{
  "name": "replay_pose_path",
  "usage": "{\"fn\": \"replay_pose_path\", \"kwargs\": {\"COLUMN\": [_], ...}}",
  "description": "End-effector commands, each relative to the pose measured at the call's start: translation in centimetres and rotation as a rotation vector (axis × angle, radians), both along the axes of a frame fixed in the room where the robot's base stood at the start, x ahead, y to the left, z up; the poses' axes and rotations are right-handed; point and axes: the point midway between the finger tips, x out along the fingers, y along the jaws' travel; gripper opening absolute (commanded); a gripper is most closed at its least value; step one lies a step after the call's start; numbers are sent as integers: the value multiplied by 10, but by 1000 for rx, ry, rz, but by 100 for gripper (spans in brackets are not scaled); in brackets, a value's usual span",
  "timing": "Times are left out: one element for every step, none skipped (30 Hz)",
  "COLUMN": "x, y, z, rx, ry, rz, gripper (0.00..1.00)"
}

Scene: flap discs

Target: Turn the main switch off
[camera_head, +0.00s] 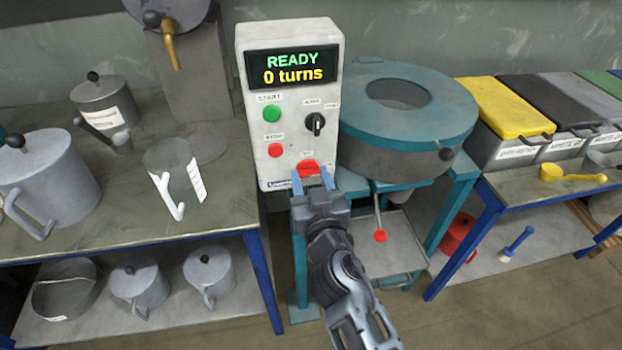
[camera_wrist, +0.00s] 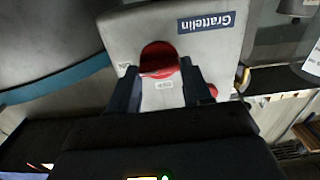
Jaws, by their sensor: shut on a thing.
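The main switch (camera_head: 308,167) is a red rotary knob at the bottom of a grey control box (camera_head: 252,120). In the wrist view the red switch (camera_wrist: 158,58) sits between my two fingers, with small labels beside it. My gripper (camera_head: 312,180) reaches up to the box from below and is shut on the switch. The fingers hide part of the knob in the head view. The box's display (camera_head: 292,66) reads "READY" and "0 turns".
The box also has a green start button (camera_head: 271,113), a red button (camera_head: 275,150) and a black selector (camera_head: 315,124). A teal-lidded drum (camera_head: 450,110) stands close at the right. A bench with a clear jug (camera_head: 172,165) is at the left.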

Motion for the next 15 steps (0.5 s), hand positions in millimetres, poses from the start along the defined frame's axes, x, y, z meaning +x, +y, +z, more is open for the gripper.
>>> {"fn": "replay_pose_path", "kwargs": {"x": [0,0,0,0,0,0,0,0,0,0,0,0,0,0,0], "y": [0,0,0,0,0,0,0,0,1,0,0,1,1,1,1], "z": [0,0,-1,-1,-1,-1,-1,-1,-1,-1,-1,-1,-1,-1,-1], "rx": [-13,-23,-40,-54,-69,-93,-112,-133,-164,-188,-212,-248,-274,-301,-338], "ry": [-4,-7,-12,-15,-20,-27,-32,-38,-47,-54,-61,-72,-80,-88,-98], "rz": [-1,0,0,0,0,-1,-1,-1,0,-1,-1,-1,0,0,-1], "gripper": [18,18,18,18,18,18,18,18,18,18,18,18,18,18,18]}}
